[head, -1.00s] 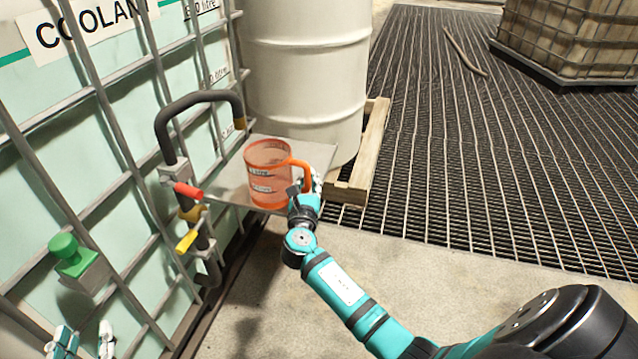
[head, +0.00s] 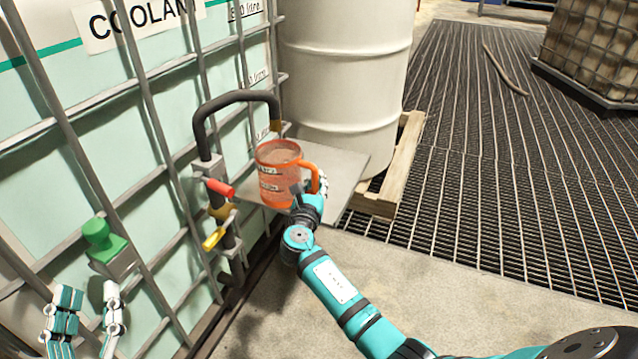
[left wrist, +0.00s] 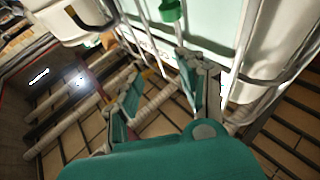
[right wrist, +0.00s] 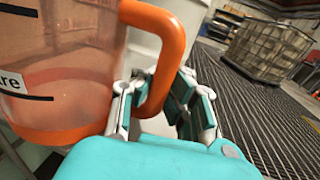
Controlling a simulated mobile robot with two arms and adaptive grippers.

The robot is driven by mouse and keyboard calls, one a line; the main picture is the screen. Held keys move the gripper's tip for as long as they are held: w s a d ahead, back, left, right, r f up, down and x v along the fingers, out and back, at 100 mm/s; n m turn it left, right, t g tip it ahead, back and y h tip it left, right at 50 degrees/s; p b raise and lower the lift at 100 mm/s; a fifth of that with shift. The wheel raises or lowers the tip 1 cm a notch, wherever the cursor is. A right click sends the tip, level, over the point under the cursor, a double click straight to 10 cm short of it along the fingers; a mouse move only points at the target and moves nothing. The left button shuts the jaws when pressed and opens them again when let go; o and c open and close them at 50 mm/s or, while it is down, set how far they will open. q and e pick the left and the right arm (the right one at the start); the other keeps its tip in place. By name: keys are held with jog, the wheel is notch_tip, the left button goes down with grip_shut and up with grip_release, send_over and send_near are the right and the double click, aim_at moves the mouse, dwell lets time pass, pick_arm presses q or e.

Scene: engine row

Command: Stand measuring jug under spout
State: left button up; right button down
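The measuring jug (head: 278,183), clear orange with an orange handle, is over the grey plate (head: 345,165) beside the tank. Whether the jug touches the plate is hard to tell. My right gripper (head: 312,190) is shut on the jug's handle, which also shows between its fingers in the right wrist view (right wrist: 160,65). My left gripper (head: 86,318) is open and empty, low in front of the tank; its fingers stand apart in the left wrist view (left wrist: 160,95).
The caged coolant tank (head: 130,160) fills the left side, with red (head: 220,188) and yellow (head: 214,238) valve handles below the spout and a green-capped fitting (head: 97,233). A white drum (head: 345,70) on a wooden pallet (head: 400,170) stands behind the plate. Concrete floor in front is clear.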

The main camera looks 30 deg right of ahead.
pick_arm(q)
jog(key=shift+s+r, duration=0.15)
jog(key=shift+r, duration=0.15)
pick_arm(e)
jog(key=shift+f, duration=0.1)
pick_arm(q)
jog(key=shift+s+r+t, duration=0.1)
jog(key=shift+r+t, duration=0.15)
jog(key=shift+t, duration=0.15)
pick_arm(e)
jog(key=shift+f, duration=0.1)
pick_arm(q)
jog(key=shift+s+r+t, duration=0.25)
jog(key=shift+r+t, duration=0.05)
jog(key=shift+r, duration=0.15)
pick_arm(e)
jog(key=shift+f, duration=0.2)
jog(key=c, duration=1.4)
grip_release()
pick_arm(q)
jog(key=shift+r, duration=0.1)
pick_arm(e)
jog(key=shift+s+a, duration=0.1)
jog(key=v, duration=1.1)
jog(key=shift+s+a, duration=0.25)
jog(key=shift+s, duration=0.05)
